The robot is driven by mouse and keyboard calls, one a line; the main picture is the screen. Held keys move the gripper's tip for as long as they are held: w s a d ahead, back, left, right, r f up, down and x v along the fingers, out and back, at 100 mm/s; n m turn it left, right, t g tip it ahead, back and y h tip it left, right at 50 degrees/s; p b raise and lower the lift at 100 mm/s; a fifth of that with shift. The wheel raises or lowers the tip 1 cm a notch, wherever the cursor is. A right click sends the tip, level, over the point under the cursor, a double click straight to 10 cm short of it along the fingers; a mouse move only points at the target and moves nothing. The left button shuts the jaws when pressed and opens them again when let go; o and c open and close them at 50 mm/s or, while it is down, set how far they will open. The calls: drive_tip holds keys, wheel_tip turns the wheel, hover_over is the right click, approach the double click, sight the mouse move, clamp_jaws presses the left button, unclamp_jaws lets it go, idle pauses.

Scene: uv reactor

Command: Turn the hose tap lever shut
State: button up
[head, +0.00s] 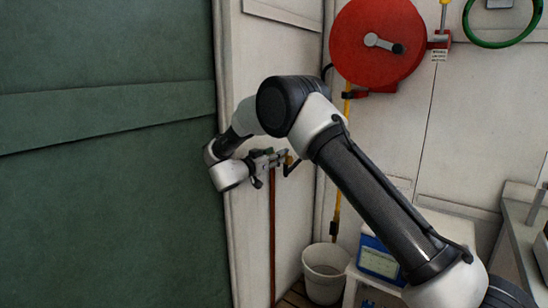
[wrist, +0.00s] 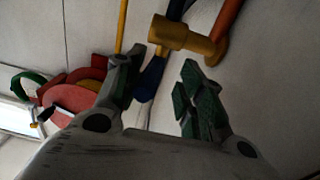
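The brass hose tap (wrist: 178,37) is on the pale wall panel, just beyond my fingertips in the wrist view. A dark blue bar, seemingly its lever (wrist: 152,82), runs down beside the tap, close to the left finger; I cannot tell whether it touches. In the head view the tap (head: 288,159) shows small at the fingertips, with a dark bent piece beside it. My gripper (wrist: 162,75) is open, its green-padded fingers apart on either side of the lever's lower part. In the head view my gripper (head: 274,158) is partly hidden by its own links.
A reddish-brown pipe or hose (head: 272,235) runs down below the tap. A red hose reel (head: 365,40) and green ring (head: 467,30) are on the wall at right. A white bucket (head: 326,270) stands below, beside a blue-and-white box (head: 378,260). A green panel (head: 110,190) fills the left.

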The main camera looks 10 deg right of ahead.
drive_tip(key=v, duration=1.2)
